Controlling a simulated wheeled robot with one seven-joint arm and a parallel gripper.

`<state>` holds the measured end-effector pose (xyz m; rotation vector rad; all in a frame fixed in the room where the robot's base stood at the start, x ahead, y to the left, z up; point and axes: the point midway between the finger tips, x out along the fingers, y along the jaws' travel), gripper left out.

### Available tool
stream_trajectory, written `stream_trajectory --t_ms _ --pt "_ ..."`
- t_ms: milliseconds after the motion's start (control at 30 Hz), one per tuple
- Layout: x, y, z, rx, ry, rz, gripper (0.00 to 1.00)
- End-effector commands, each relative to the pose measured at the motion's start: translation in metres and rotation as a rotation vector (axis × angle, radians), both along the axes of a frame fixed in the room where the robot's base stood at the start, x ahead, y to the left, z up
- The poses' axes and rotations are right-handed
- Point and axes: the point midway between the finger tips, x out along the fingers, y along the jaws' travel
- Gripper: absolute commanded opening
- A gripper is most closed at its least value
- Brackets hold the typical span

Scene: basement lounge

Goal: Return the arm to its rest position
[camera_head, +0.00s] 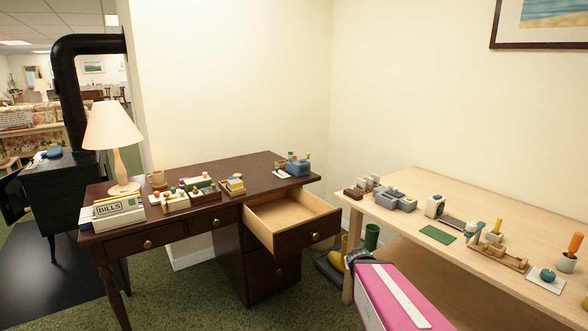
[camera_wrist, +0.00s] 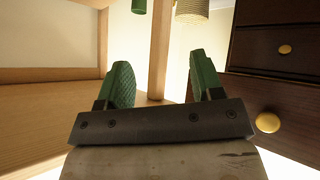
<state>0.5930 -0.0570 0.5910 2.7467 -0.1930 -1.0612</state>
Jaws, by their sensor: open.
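My gripper (camera_wrist: 163,85) shows in the wrist view with its two green ribbed fingers spread apart. Nothing is held between them. A pale wooden leg (camera_wrist: 160,50) stands behind the gap, and dark drawer fronts with brass knobs (camera_wrist: 267,122) show at the right. The contact between the fingers and these things cannot be made out, but they look apart. In the head view, the dark desk (camera_head: 150,222) has its upper right drawer (camera_head: 290,216) pulled out, and its visible inside looks empty. I cannot make out my gripper's fingers in the head view.
A light wooden table (camera_head: 500,215) with several small items stands at the right. A lamp (camera_head: 112,130) and a bills box (camera_head: 119,208) stand on the desk's left. A green pot (camera_head: 371,237) is on the floor between desk and table. Green carpet (camera_head: 190,295) is clear in front.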

Motion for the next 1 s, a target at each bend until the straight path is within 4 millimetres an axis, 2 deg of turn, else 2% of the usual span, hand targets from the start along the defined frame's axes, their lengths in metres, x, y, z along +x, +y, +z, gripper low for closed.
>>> stream_trajectory --t_ms 200,400,500,700,1000 --pt "-0.045 0.013 -0.019 0.078 0.353 -0.086 0.61" --pt "-0.089 0.039 -0.022 0.171 0.65 -0.078 0.61" --pt "-0.104 0.049 -0.02 0.207 0.746 -0.06 0.61" --pt "-0.116 0.057 -0.017 0.234 0.824 -0.042 0.61" --pt "-0.116 0.057 -0.018 0.234 0.825 -0.042 0.61"
